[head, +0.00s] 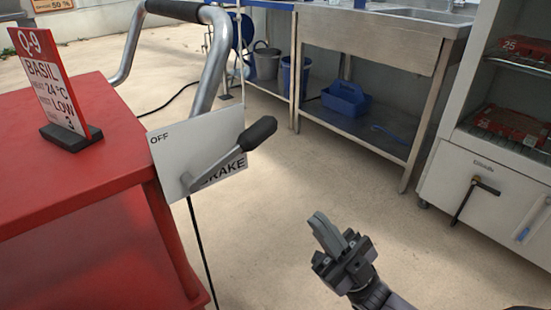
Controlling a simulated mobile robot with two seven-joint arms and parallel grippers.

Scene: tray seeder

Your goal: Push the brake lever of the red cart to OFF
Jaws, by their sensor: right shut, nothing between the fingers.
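The red cart (100,165) stands at the left, with a grey tube handle (207,75) rising behind it. A white brake plate (170,160) is fixed at the cart's corner, marked OFF at its upper left and BRAKE at its lower right. The brake lever (225,155) has a grey arm and a black grip. It slants up to the right, with its grip beside the BRAKE end, away from OFF. My right gripper (318,222) is shut and empty, below and to the right of the lever, apart from it. My left gripper is not in view.
A red sign (45,85) reading BASIL stands on the cart top. A black cable (200,245) hangs below the plate. A steel sink bench (375,45) and a white cabinet (470,185) stand behind. The floor between cart and bench is clear.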

